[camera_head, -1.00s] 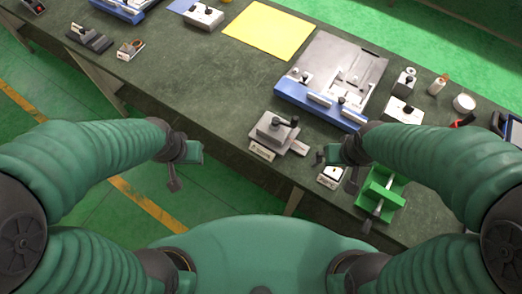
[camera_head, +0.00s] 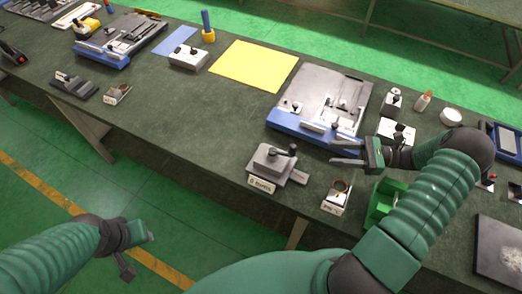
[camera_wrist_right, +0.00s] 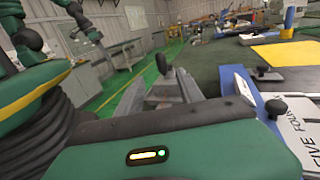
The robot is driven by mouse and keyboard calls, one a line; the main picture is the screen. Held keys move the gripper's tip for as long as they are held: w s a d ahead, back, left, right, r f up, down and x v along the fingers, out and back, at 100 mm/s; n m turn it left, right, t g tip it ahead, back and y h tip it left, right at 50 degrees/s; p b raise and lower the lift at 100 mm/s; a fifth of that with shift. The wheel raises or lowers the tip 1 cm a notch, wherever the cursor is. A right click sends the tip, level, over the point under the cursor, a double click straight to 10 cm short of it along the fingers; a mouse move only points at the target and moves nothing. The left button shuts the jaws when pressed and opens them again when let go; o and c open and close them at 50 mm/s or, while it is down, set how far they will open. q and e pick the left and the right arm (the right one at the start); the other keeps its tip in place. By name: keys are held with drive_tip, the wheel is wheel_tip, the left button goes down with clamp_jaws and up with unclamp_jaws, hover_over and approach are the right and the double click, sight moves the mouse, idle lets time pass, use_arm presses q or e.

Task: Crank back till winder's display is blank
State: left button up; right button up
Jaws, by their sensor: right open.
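A grey block (camera_head: 270,160) with a black-knobbed lever on top stands at the table's front edge and looks like the winder. The pale plate (camera_head: 262,184) on its front has dark marks too small to read. My right gripper (camera_head: 345,151) is open and empty, pointing left above the table, to the right of the block's knob and apart from it. In the right wrist view, a black knob (camera_wrist_right: 168,65) shows beyond the grey fingers. My left gripper (camera_head: 138,254) hangs over the floor, away from the table; its jaw gap is unclear.
A blue-rimmed plate fixture (camera_head: 290,124) lies just behind the block. A white box with a copper ring (camera_head: 335,199) and a green holder (camera_head: 380,203) stand to the right. A yellow sheet (camera_head: 253,66) lies farther back.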

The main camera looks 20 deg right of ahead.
sight(283, 154)
drive_tip(key=p+x, duration=0.3)
drive_tip(key=x, duration=1.2)
drive_tip(key=shift+w+a+r, duration=0.1)
drive_tip(key=shift+w+a, duration=0.2)
drive_tip(key=shift+a, duration=0.05)
drive_tip(key=shift+w+a+p, duration=0.3)
drive_tip(key=shift+d, duration=0.1)
drive_tip(key=shift+c, duration=0.5)
clamp_jaws()
